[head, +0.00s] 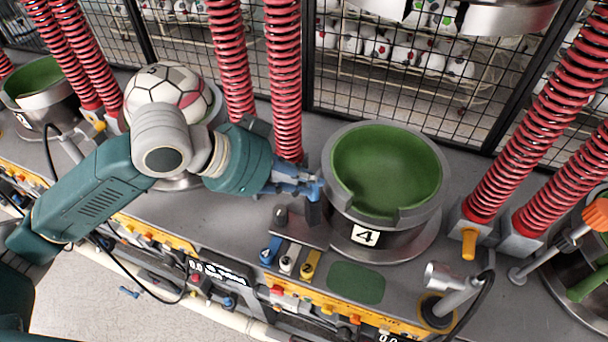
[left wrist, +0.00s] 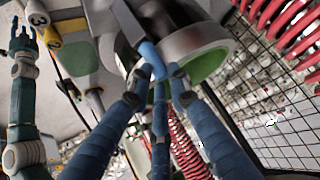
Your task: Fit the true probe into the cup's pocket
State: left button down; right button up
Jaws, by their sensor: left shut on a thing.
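The cup (head: 385,178) is a grey metal ring with a green lining and a "4" label. A notch (head: 347,203) shows in its lining at the front left. My left gripper (head: 308,188) is at the cup's left side, shut on a blue-ended probe (head: 314,212) with a dark grey lower part. In the left wrist view the probe's blue end (left wrist: 151,56) is between the fingers, and the cup (left wrist: 195,42) is just beyond. I cannot tell whether probe and cup touch. My right gripper (left wrist: 22,36) is small at the far left there; its jaw state is unclear.
Red springs (head: 283,80) rise behind, near my arm. A green patch (head: 356,283) lies in front.

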pick_arm(q)
jog(key=shift+s+f, duration=0.1)
jog(key=shift+f, duration=0.05)
jog(key=c, duration=1.5)
grip_release()
jog(key=shift+c, duration=0.2)
jog(key=v, duration=1.2)
